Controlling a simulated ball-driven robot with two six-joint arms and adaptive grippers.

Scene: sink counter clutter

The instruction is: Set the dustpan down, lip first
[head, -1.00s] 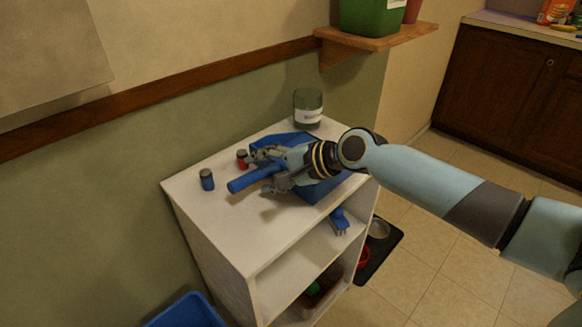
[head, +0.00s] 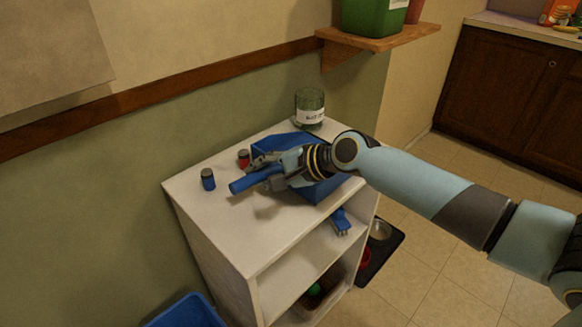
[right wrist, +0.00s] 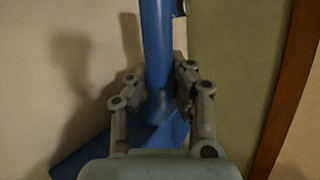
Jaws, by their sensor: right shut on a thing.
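A blue dustpan (head: 322,190) is over the white shelf unit's top, its handle (head: 250,181) pointing left toward the front. My right gripper (head: 262,170) is shut on the handle. In the right wrist view the blue handle (right wrist: 156,45) runs up between the two fingers of the gripper (right wrist: 160,88), and part of the blue pan (right wrist: 75,157) shows below. My wrist hides much of the pan in the head view. I cannot tell whether the pan's lip touches the top. My left gripper is not in view.
The white shelf unit (head: 222,218) has a glass jar (head: 310,108) at its back corner. A red-bodied small jar (head: 243,158) and a blue one (head: 208,179) stand left of the dustpan. The front left top is clear.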

